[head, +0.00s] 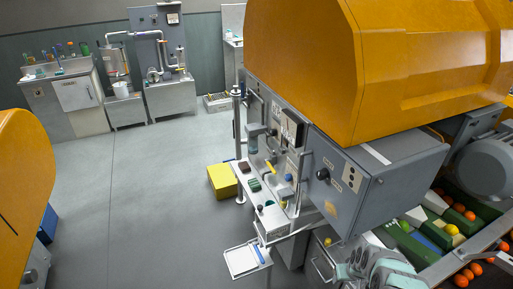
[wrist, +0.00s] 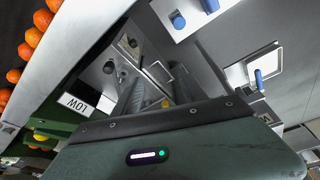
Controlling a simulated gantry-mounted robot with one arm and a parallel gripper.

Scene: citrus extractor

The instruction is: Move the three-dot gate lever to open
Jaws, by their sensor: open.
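My gripper (head: 375,268), in pale teal and grey, is at the bottom of the head view, low in front of the orange-hooded machine. Its jaws are open and nothing shows between them. Its dark housing (wrist: 180,145) fills the bottom of the wrist view. A small pale plate with dark dots (head: 350,179) is on the machine's grey side box, right of a black round knob (head: 322,174). I cannot tell which lever bears three dots. A blue-handled part (head: 288,177) is on the panel to the left. Blue handles also show in the wrist view (wrist: 209,5).
The orange machine hood (head: 330,65) stands above the panel. A white tray (head: 240,262) juts out below the panel. A yellow box (head: 222,182) is on the floor.

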